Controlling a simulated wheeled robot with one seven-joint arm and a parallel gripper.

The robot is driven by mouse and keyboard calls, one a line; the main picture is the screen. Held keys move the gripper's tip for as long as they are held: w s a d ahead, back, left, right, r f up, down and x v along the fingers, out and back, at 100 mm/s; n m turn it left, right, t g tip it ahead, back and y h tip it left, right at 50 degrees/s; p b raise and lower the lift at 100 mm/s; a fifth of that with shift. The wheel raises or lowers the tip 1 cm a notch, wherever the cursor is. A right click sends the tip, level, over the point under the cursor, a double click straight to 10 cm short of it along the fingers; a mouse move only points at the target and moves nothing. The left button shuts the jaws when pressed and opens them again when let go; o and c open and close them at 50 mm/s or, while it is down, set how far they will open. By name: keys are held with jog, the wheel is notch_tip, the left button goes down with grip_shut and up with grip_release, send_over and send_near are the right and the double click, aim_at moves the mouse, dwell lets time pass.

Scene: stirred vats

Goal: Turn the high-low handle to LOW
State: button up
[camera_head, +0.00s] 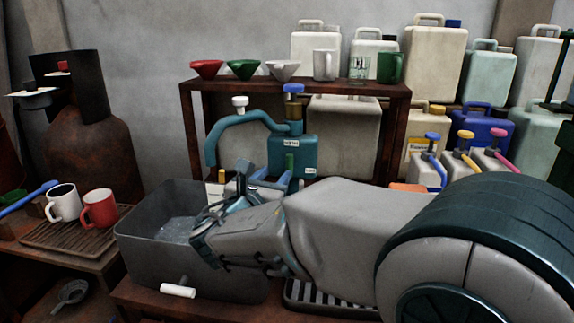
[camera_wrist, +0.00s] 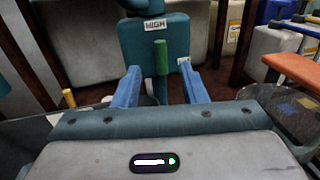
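The teal dispenser box (camera_head: 280,153) stands behind the grey basin, with a curved teal spout. In the wrist view the box (camera_wrist: 140,45) carries a HIGH label (camera_wrist: 155,24) at its top and a second, partly hidden label (camera_wrist: 184,61) at its right. The green handle (camera_wrist: 161,58) stands upright under HIGH; it also shows in the head view (camera_head: 290,162). My gripper (camera_wrist: 162,72) is open, its two blue fingers on either side of the handle's line, with gaps visible on both sides. Whether the fingertips reach around the handle is unclear. The handle's lower end is hidden by my gripper body.
The grey basin (camera_head: 140,240) with a white-handled tap (camera_head: 178,290) lies below my gripper. A rust-brown shelf (camera_head: 190,120) with funnels and mugs stands behind. Pump jugs (camera_head: 430,170) stand at right. A white mug (camera_head: 63,203) and red mug (camera_head: 100,210) are at left.

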aim_at(288, 160)
jog(key=x, duration=0.9)
jog(key=shift+b, duration=0.4)
jog(key=shift+s, duration=0.1)
grip_shut()
